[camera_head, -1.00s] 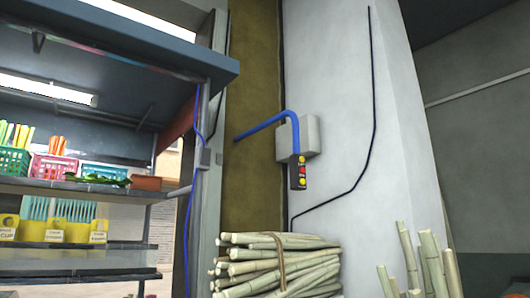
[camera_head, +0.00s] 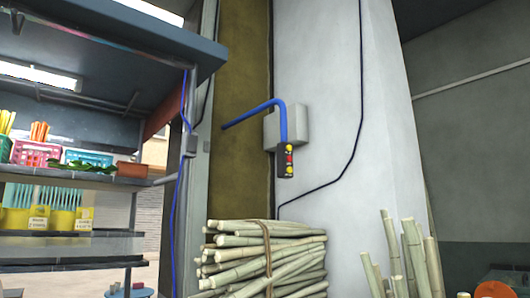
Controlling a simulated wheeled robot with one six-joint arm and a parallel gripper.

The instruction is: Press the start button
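A small dark control box (camera_head: 286,163) hangs at the end of a blue bent conduit (camera_head: 284,122), in front of the pale wall. Its face carries a red button (camera_head: 290,158) in the middle, with a yellow button (camera_head: 289,148) above it and another yellow one (camera_head: 289,170) below. I cannot read any label, so I cannot tell which is the start button. My gripper is not in view.
More upright canes (camera_head: 410,262) stand at the right. A stall shelf (camera_head: 75,180) with baskets fills the left. A grey wall box (camera_head: 300,125) sits behind the conduit.

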